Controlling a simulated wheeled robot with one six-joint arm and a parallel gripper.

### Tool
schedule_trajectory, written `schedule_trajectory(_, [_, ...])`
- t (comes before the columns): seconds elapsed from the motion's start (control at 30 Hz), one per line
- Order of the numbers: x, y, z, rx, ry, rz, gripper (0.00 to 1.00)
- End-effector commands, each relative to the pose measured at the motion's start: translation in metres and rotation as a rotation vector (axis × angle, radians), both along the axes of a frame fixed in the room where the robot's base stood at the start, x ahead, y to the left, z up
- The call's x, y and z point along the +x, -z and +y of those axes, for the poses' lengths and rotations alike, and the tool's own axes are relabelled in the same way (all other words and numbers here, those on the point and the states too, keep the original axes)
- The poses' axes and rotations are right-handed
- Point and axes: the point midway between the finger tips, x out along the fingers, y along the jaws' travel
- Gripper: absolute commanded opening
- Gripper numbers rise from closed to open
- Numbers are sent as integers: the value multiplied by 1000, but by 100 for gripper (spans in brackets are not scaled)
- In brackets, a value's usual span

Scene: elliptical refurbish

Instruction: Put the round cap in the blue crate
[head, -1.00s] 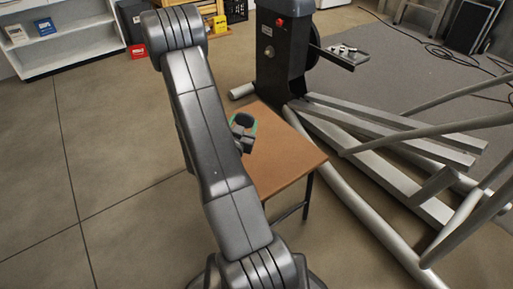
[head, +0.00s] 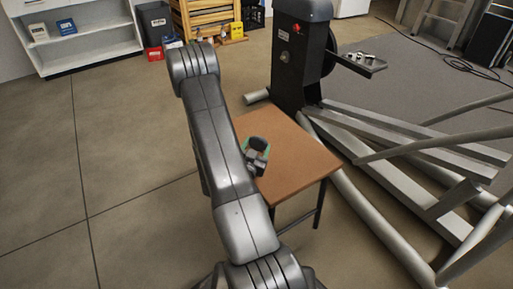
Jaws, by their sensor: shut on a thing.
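My gripper (head: 257,162) is over the brown table (head: 300,160), partly behind my arm. It is shut on a dark round thing, seemingly the round cap (head: 258,144). Green shows at the sides of the cap. I cannot tell whether the cap touches the tabletop or is just above it. A small blue container (head: 172,41) is at the back, beside a black bin. A blue bin (head: 66,27) with a white label sits on the white shelf. I cannot tell which of these is the blue crate.
A dark machine column (head: 299,65) with long grey rails (head: 400,155) stands right behind the table. A small tray (head: 360,63) with metal parts juts from it. The floor at left is clear.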

Motion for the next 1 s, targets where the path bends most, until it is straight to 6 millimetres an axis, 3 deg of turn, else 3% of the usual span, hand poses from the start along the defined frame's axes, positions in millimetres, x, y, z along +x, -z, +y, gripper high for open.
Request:
schedule_trajectory(0.13, [0, 4, 0, 0, 0, 0, 17])
schedule_trajectory(0.17, [0, 4, 0, 0, 0, 0, 62])
schedule_trajectory(0.27, [0, 3, 0, 0, 0, 0, 82])
schedule_trajectory(0.7, [-3, -1, 1, -1, -1, 2, 82])
schedule_trajectory(1.0, [-62, 0, 16, -4, -6, 5, 82])
